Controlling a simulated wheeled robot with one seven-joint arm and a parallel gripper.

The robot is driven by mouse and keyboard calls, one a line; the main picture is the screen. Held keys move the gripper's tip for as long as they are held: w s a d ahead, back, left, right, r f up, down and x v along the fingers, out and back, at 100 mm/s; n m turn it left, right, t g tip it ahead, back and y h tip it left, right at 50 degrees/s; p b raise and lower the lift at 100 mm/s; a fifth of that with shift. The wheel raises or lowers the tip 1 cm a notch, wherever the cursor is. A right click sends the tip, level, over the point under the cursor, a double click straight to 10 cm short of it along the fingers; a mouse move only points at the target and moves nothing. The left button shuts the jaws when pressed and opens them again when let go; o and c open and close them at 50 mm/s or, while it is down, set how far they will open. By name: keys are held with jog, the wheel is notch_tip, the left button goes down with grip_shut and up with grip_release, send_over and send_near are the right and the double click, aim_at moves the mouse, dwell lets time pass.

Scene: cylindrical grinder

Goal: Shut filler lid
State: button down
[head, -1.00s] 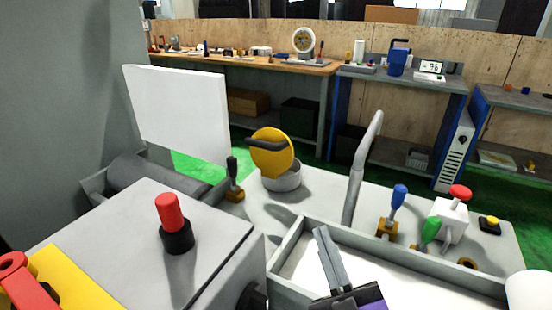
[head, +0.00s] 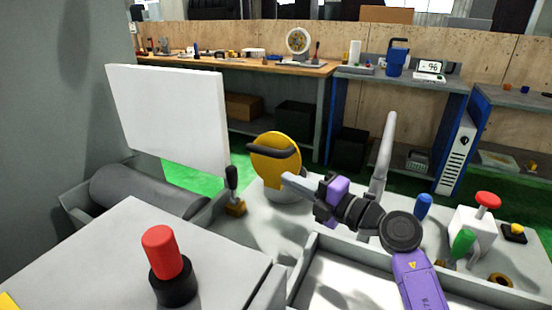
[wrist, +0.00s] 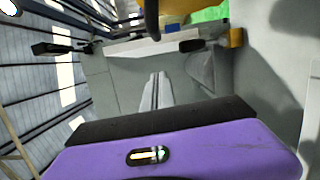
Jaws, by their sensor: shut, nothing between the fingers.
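The filler lid (head: 274,158) is a yellow disc with a dark bar handle (head: 273,149). It stands raised, near upright, on the pale round filler neck (head: 284,192). My gripper (head: 287,178) is shut and empty, its pale fingers pointing left at the lower right edge of the lid in the head view. Whether the tips touch the lid or stand in front of it I cannot tell. In the wrist view the shut fingers (wrist: 156,90) show at the middle, and part of the yellow lid (wrist: 190,6) shows at the top edge. The gripper hides part of the neck.
A black-handled lever (head: 232,180) stands just left of the neck. A curved grey pipe (head: 387,150) rises behind my arm. A red-topped knob (head: 160,252) is in front, and a white panel (head: 170,115) stands at left. Blue and green levers and a red button (head: 487,200) are at right.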

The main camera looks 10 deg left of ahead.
aim_at(268, 153)
jog(key=w+a+b, duration=0.4)
jog(key=w+a, duration=0.3)
jog(key=w, duration=0.2)
dwell(0.4)
jog(key=shift+r, duration=0.1)
jog(key=p, duration=0.2)
jog(key=w+r+m+p, duration=0.1)
jog(key=shift+w+d+p, duration=0.1)
jog(key=shift+d+p, duration=0.15)
jog(key=shift+p, duration=0.15)
jog(key=shift+w+d+m+p, duration=0.1)
jog(key=shift+w+m+p, duration=0.2)
jog(key=shift+p, duration=0.45)
jog(key=shift+f+g, duration=0.15)
jog(key=shift+g, duration=0.15)
